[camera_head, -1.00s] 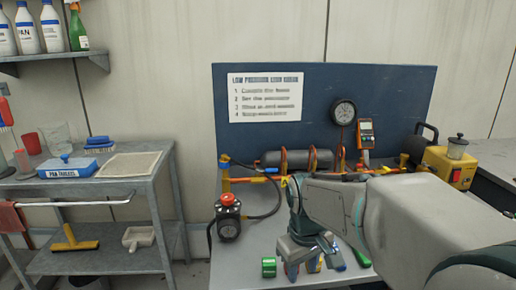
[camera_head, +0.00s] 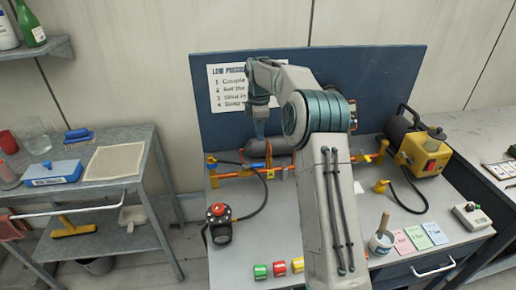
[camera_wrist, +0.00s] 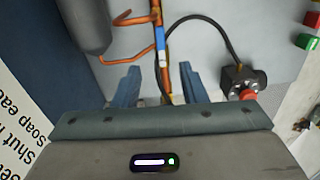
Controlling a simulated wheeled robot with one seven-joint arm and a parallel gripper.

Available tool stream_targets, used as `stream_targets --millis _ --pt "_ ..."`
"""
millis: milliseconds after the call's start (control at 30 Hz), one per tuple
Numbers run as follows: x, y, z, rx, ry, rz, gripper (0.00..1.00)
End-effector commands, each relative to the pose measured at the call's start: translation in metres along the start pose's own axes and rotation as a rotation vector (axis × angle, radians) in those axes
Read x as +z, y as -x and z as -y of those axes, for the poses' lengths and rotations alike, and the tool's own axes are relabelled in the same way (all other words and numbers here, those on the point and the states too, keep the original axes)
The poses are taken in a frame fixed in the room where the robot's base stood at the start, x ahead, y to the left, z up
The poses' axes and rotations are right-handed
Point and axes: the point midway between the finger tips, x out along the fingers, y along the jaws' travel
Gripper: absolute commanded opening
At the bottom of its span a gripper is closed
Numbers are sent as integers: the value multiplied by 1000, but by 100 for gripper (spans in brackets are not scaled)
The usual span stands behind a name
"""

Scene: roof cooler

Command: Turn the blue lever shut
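The blue lever (camera_wrist: 160,38) shows in the wrist view as a short blue strip lying along the orange copper pipe (camera_wrist: 165,72). In the head view a small blue piece (camera_head: 270,175) on the pipe run (camera_head: 237,173) appears to be the same lever, partly hidden by my arm. My gripper (camera_wrist: 159,84) is open and empty, its two blue-grey fingers on either side of the pipe in the picture. In the head view my gripper (camera_head: 259,131) points down above the pipe, in front of the blue board. Contact with the pipe cannot be told.
A grey tank (camera_wrist: 86,24) lies beside the pipe. A black device with a red knob (camera_head: 218,213) stands at the bench's left, joined by a black hose. Green (camera_head: 260,271) and red (camera_head: 280,268) blocks lie in front. A yellow machine (camera_head: 424,153) stands right.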

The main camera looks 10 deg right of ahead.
Motion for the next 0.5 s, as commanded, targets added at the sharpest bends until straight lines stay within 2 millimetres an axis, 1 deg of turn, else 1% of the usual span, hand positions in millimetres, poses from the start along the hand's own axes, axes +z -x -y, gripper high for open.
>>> stream_targets --millis 67,167,267,500 --pt "-2 -5 -1 -3 9 -1 38" --pt "-4 -18 -1 -5 13 -1 38" --pt "-4 -36 0 -6 14 -1 38" --pt "-3 -87 0 -6 10 -1 38"
